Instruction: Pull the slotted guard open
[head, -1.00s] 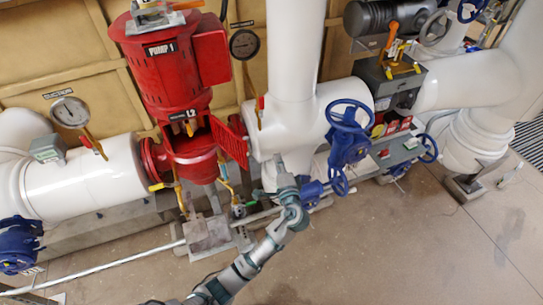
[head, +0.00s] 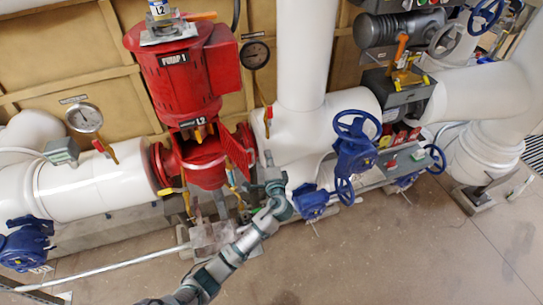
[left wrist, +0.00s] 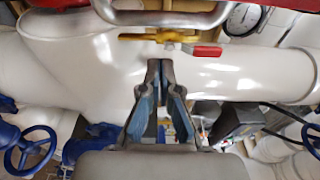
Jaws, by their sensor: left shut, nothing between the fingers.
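The red slotted guard (head: 236,153) stands swung out from the opening in the red pump (head: 180,80), at the right of its lower part. It is seen at a steep angle, so its slots are hard to make out. My left gripper (head: 268,160) is just right of the guard, in front of the white pipe; I cannot tell from the head view if they touch. In the left wrist view the left gripper (left wrist: 160,64) is shut and empty. A silver curved bar (left wrist: 160,17) with red behind it crosses the top of that view, beyond the fingertips. My right gripper is not in view.
A white pipe (head: 300,110) rises right of the pump. Blue handwheels (head: 357,125) stand to the right. A yellow valve with a red handle (left wrist: 207,51) shows beyond the fingertips. A gauge (head: 255,55) hangs beside the pump. The floor (head: 400,250) at the front right is clear.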

